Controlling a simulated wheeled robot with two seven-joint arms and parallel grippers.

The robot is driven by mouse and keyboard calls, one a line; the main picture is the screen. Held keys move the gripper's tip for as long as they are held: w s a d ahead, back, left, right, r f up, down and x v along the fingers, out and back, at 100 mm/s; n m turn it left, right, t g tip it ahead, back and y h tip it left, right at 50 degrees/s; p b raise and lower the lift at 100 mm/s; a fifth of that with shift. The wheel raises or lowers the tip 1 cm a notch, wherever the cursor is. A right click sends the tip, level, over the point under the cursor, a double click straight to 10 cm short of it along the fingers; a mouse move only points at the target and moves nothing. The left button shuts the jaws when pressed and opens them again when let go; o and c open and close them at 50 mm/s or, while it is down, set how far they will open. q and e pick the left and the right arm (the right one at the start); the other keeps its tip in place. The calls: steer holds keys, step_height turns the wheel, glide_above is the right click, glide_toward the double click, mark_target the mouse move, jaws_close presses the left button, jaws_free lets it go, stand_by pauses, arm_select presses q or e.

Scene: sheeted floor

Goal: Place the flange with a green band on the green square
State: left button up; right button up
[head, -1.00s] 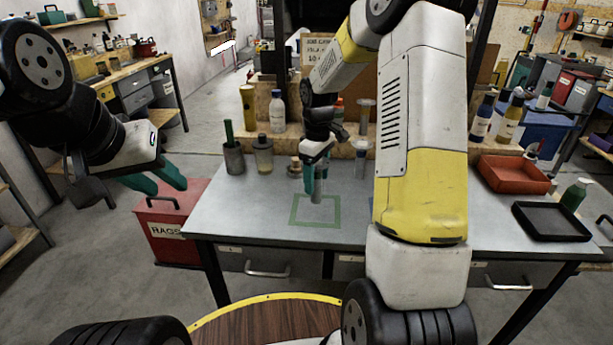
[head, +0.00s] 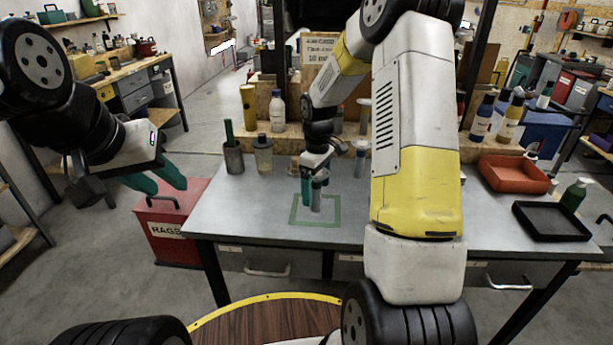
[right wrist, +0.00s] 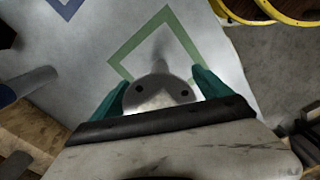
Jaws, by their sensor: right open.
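A grey flange (head: 316,198) stands at the green square outline (head: 316,223) on the grey table. My right gripper (head: 311,190) is low over the square with its teal fingers around the flange. In the right wrist view, the flange's round end with two dark holes (right wrist: 158,93) lies between the open fingers of the right gripper (right wrist: 158,98). The green outline (right wrist: 122,70) shows beyond it. No green band can be made out on the flange. My left gripper (head: 155,181) is open and empty, left of the table.
A blue outline (right wrist: 66,6) lies beside the green one. Another grey flange-like part (head: 361,160) stands behind, near my right arm. A red tray (head: 513,175) and black tray (head: 551,221) are right.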

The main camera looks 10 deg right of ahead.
steer(key=shift+r, duration=0.1)
step_height(320, 180, up, 12)
steer(key=s+a+r+m+t+y, duration=0.1)
steer(key=s+r+m+t, duration=0.2)
steer(key=s, duration=0.9)
steer(key=s+a+r+m+t+y, duration=0.1)
steer(key=s+r+m+t, duration=0.2)
steer(key=s, duration=1)
step_height(320, 180, up, 6)
steer(key=m, duration=0.3)
steer(key=shift+a+f, duration=0.2)
steer(key=shift+a, duration=0.05)
